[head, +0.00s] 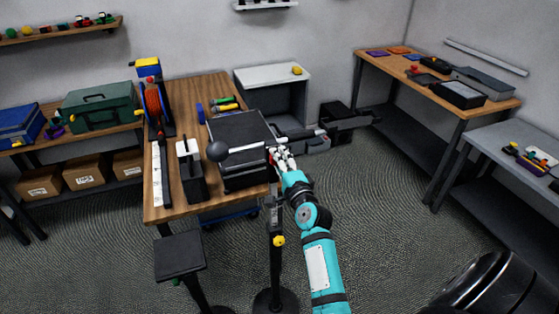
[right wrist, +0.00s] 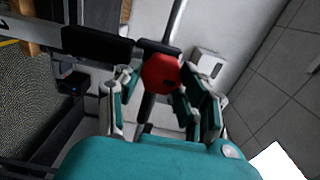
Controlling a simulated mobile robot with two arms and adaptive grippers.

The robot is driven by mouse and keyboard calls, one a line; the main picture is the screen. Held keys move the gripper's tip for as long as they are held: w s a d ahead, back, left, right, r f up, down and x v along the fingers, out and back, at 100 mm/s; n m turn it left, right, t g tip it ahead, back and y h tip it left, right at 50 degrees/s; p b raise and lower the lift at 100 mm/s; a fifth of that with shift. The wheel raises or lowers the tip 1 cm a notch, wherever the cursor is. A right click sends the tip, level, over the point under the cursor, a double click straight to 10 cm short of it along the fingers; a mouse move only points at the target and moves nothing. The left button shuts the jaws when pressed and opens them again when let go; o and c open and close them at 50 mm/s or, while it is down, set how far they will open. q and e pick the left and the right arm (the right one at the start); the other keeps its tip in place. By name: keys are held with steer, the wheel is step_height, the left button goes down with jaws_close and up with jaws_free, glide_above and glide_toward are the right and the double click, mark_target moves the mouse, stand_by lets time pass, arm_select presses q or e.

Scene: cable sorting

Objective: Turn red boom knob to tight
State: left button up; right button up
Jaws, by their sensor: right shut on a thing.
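The red boom knob (right wrist: 161,74) is a faceted red knob in the right wrist view, on a dark boom with a thin metal rod. My right gripper (right wrist: 160,100) has its fingers on both sides of the knob and is shut on it. In the head view my right gripper (head: 284,157) is at the right edge of the wooden bench, and only a sliver of red shows beside its fingers. The knob's marking is too small to read. My left gripper is in neither view.
The wooden bench (head: 158,198) carries a black box (head: 240,130), a black ball-ended lever (head: 217,151) and a red cable reel (head: 154,106). A black stand with a yellow knob (head: 279,241) is close to my right arm. Patterned floor (head: 385,225) is clear to the right.

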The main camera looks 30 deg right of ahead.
stand_by(0.3)
steer(key=o, duration=1.1)
steer(key=shift+o, duration=0.2)
steer(key=v, duration=0.7)
steer(key=shift+s, duration=0.25)
